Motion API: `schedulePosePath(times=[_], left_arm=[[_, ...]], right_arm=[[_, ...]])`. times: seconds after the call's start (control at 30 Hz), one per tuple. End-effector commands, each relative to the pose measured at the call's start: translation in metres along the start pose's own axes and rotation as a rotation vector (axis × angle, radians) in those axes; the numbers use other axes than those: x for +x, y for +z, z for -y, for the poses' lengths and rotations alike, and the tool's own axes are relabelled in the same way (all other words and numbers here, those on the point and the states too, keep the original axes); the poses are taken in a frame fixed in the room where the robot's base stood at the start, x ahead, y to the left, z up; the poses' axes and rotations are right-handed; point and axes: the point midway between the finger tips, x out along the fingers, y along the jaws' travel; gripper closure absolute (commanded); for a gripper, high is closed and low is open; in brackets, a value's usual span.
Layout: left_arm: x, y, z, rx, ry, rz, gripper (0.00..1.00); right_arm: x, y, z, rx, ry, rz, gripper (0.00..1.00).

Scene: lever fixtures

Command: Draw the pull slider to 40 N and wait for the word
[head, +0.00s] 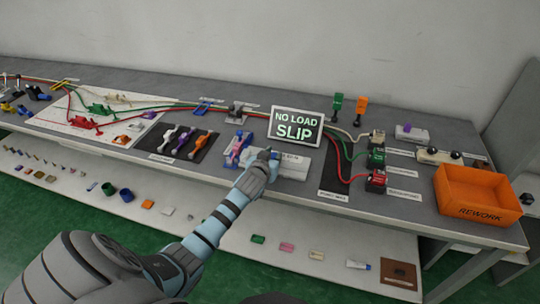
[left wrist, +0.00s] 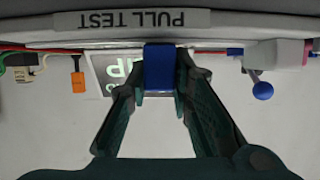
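The pull test fixture (head: 295,163) is a pale block near the table's front edge; its upside-down PULL TEST label (left wrist: 132,20) shows in the left wrist view. The pull slider (left wrist: 159,67) is a blue block, with my left gripper's (left wrist: 161,82) fingertips against both its sides. In the head view my left gripper (head: 268,158) reaches the fixture's left part, and the arm covers some of it. The display (head: 296,127) behind reads NO LOAD SLIP in green; part of it also shows behind the fingers in the left wrist view (left wrist: 107,70). My right gripper is not in view.
A dark mat with several small levers (head: 187,142) and a pink-and-blue part (head: 237,150) lie left of the fixture. Red, green and white cables lead to connector blocks (head: 376,160) at right. An orange REWORK bin (head: 465,182) stands further right. A lower shelf (head: 200,205) holds loose parts.

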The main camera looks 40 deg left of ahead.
Motion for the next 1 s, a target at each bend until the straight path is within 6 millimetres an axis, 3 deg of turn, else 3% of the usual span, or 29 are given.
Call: schedulePosePath(times=[0.03, 0.1, 0.47, 0.57, 0.83, 1.0], left_arm=[[0.0, 0.0, 0.0, 0.0, 0.0, 0.0, 0.71], [0.0, 0.0, 0.0, 0.0, 0.0, 0.0, 0.6], [-0.005, 0.0, 0.001, 0.002, 0.0, -0.001, 0.6], [-0.021, 0.001, 0.001, 0.002, 0.0, -0.001, 0.6], [-0.094, 0.001, 0.0, 0.002, 0.001, 0.001, 0.6], [-0.118, 0.0, 0.0, 0.002, 0.0, 0.0, 0.6]], right_arm=[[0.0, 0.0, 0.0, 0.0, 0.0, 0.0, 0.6], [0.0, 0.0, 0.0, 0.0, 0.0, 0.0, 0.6], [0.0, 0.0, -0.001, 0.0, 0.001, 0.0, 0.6], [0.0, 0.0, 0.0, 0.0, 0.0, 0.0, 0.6], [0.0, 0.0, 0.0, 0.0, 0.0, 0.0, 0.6], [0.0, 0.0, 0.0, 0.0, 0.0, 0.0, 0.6]])
